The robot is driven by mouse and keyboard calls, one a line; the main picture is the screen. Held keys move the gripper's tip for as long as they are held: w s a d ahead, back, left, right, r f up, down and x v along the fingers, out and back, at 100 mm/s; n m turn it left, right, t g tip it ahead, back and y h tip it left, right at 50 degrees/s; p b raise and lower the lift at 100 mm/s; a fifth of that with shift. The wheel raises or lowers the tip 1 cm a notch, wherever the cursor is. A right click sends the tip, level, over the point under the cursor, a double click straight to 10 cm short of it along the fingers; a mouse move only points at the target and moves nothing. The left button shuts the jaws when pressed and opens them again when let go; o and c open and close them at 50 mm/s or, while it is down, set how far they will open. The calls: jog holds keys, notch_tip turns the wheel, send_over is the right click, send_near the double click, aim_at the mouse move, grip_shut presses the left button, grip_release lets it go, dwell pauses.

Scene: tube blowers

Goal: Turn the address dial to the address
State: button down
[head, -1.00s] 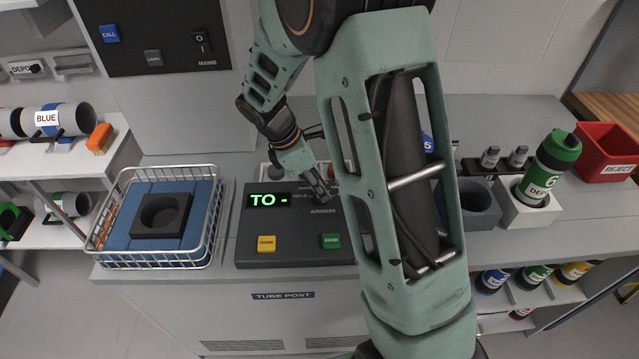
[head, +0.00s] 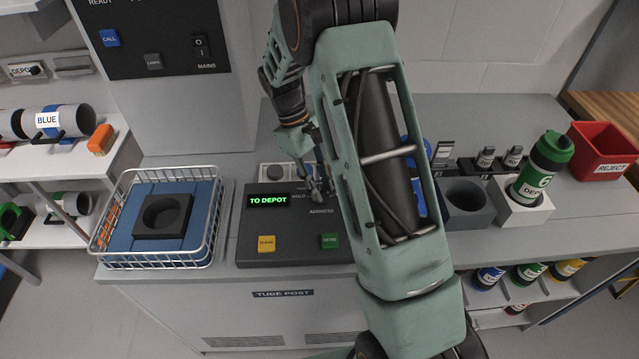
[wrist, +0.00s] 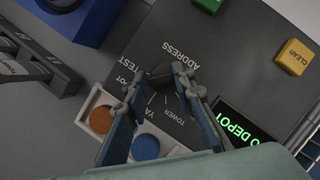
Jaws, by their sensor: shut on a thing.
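The address dial (wrist: 163,74) is a dark knob on the grey control panel (head: 290,222). ADDRESS, TEST, TOWER and partly covered labels are printed around it in the wrist view. My gripper (wrist: 164,88) has its two fingers on either side of the knob and is shut on it. In the head view my gripper (head: 322,190) is at the panel's upper right, and my arm hides the dial. The display (head: 268,200) reads TO DEPOT in green; it also shows, partly hidden, in the wrist view (wrist: 236,128).
A yellow CLEAR button (head: 266,243) and a green SEND button (head: 330,241) are on the panel. A wire basket (head: 212,215) stands left. A green-capped carrier (head: 541,167) stands in a white holder at right, near a red REJECT bin (head: 607,150).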

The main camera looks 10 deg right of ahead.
jog(key=m+y, duration=0.1)
jog(key=m, duration=0.1)
jog(key=m+y, duration=0.1)
jog(key=m, duration=0.2)
jog(key=shift+d+m+g, duration=0.15)
jog(key=shift+m+g, duration=0.15)
jog(key=shift+g, duration=0.1)
dwell(0.3)
jog(key=c, duration=1.6)
grip_release()
jog(key=v, duration=1.2)
jog(key=shift+d, duration=0.1)
